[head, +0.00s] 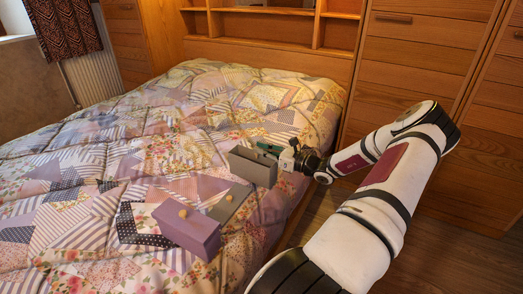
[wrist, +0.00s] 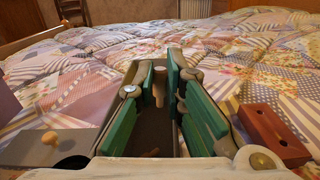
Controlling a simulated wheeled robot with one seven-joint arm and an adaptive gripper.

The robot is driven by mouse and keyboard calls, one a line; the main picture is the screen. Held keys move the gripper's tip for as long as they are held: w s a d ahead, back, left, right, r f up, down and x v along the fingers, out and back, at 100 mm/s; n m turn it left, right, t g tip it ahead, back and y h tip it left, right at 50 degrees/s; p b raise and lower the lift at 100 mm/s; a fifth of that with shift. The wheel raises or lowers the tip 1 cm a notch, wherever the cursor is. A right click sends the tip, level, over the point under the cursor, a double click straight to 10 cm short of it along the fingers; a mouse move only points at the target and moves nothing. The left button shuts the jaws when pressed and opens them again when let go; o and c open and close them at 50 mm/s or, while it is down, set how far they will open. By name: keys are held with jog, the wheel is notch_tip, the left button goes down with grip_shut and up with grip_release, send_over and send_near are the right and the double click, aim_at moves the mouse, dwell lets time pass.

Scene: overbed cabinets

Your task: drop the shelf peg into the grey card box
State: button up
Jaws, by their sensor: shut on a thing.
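The grey card box (head: 252,168) stands on the patchwork quilt near the bed's right edge. My gripper (head: 268,148) reaches in from the right, its green-padded fingers at the top of the box. In the wrist view, the fingers are shut on a small tan peg (wrist: 159,72), which shows between the green pads near their tips. Its lower part is shaded, and I cannot tell whether it is above the rim or inside. In the head view the peg is hidden.
A purple block (head: 187,232) with a wooden knob lies nearer on the bed, beside a flat grey piece (head: 230,205) with another knob. A red-brown block with holes (wrist: 275,132) lies right in the wrist view. Wooden cabinets (head: 425,60) stand behind.

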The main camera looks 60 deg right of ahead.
jog(key=o, duration=0.7)
jog(key=shift+o, duration=0.2)
jog(key=s, duration=1.2)
jog(key=shift+d, duration=0.45)
